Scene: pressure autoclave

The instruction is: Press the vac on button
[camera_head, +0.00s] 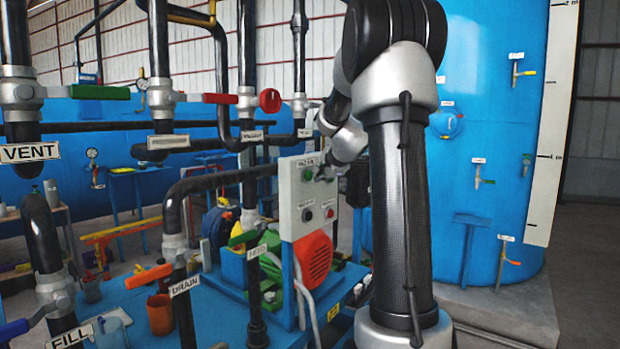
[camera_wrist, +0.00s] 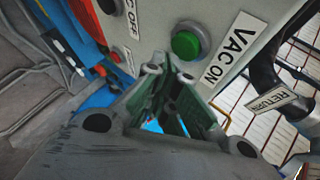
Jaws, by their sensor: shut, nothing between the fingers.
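The grey control panel (camera_head: 291,205) stands upright on a post in the head view, with a VAC label at its top. The green vac on button (camera_wrist: 186,44) sits on the panel in the wrist view, beside its VAC ON label (camera_wrist: 233,50). It also shows in the head view (camera_head: 307,174). My gripper (camera_wrist: 165,72) is shut and empty, its fingertips just below and left of the green button in the wrist view. Whether they touch the panel cannot be told. In the head view my gripper (camera_head: 324,173) is at the panel's upper right, partly hidden by my arm.
Lower on the panel are a dark button (camera_head: 307,214) and a red button (camera_head: 330,213). An orange motor (camera_head: 313,258) stands behind and below the panel. Black pipes with a green-handled valve (camera_head: 243,239) are close on the left. A large blue tank (camera_head: 490,130) stands at right.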

